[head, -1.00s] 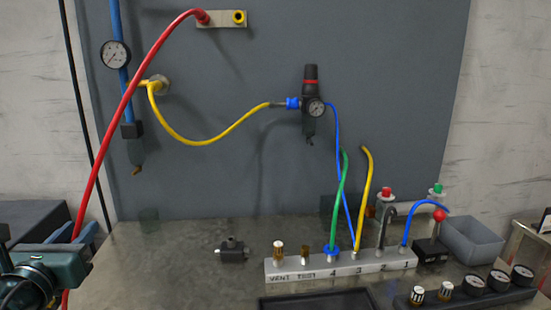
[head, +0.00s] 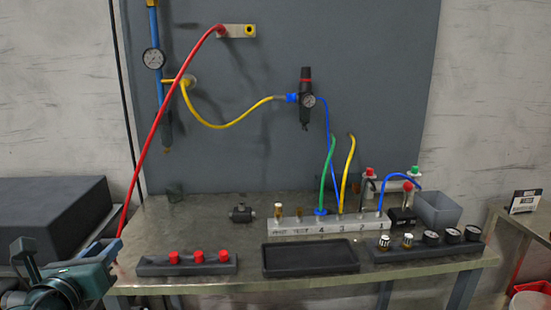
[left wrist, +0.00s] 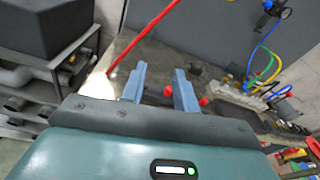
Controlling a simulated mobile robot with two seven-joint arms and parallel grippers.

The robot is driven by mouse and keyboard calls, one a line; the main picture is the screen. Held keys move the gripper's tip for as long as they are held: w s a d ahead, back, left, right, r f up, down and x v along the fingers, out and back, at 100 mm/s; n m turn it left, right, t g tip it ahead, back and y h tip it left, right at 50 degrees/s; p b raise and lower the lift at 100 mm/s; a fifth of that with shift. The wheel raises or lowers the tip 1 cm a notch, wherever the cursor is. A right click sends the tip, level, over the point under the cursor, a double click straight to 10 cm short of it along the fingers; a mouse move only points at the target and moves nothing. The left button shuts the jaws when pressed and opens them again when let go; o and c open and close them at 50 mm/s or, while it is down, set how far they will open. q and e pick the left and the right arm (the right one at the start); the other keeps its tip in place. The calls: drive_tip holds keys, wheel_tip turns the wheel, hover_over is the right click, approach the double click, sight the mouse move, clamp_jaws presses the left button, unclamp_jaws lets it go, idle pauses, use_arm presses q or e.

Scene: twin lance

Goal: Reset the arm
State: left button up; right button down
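My left gripper (head: 108,247) is at the lower left of the head view, by the left end of the workbench (head: 210,205). In the left wrist view its two blue-grey fingers (left wrist: 160,84) stand apart with nothing between them, so it is open and empty. The red hose (head: 165,105) hangs from the panel's top fitting down to near these fingers in the head view. In the left wrist view the red hose (left wrist: 137,42) passes left of the fingers, apart from them. My right gripper is in neither view.
On the bench are a rack with three red caps (head: 150,268), a black tray (head: 308,270), a labelled manifold (head: 290,226) with coloured tubes, a gauge strip (head: 470,250) and a grey bin (head: 437,224). A dark box (head: 50,215) stands left of the bench.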

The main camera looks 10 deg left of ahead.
use_arm(q)
drive_tip(key=s+d+f+n+g+h+p, duration=0.1)
drive_tip(key=d+f+n+g+h+p, duration=0.15)
drive_tip(key=d+f+n, duration=0.5)
drive_tip(key=s+d+f+n+g+h+p, duration=0.1)
drive_tip(key=d+f+n+g+h, duration=0.3)
drive_tip(key=f, duration=0.6)
drive_tip(key=s+d+f+n+p, duration=0.1)
drive_tip(key=s+d+f+n, duration=0.1)
drive_tip(key=d+n, duration=0.3)
drive_tip(key=s+d+f+n+h+p, duration=0.1)
drive_tip(key=s+d+f+n, duration=0.2)
drive_tip(key=n, duration=0.3)
drive_tip(key=s+d+f+n+p, duration=0.1)
drive_tip(key=s+d+f+n, duration=0.1)
drive_tip(key=d+n, duration=0.3)
drive_tip(key=shift+s+d+f+t, duration=0.4)
drive_tip(key=shift+s+d, duration=0.25)
drive_tip(key=shift+d, duration=0.2)
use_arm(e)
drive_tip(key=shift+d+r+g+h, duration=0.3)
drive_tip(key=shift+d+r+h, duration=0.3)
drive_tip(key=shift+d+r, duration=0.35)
use_arm(q)
drive_tip(key=shift+n, duration=0.25)
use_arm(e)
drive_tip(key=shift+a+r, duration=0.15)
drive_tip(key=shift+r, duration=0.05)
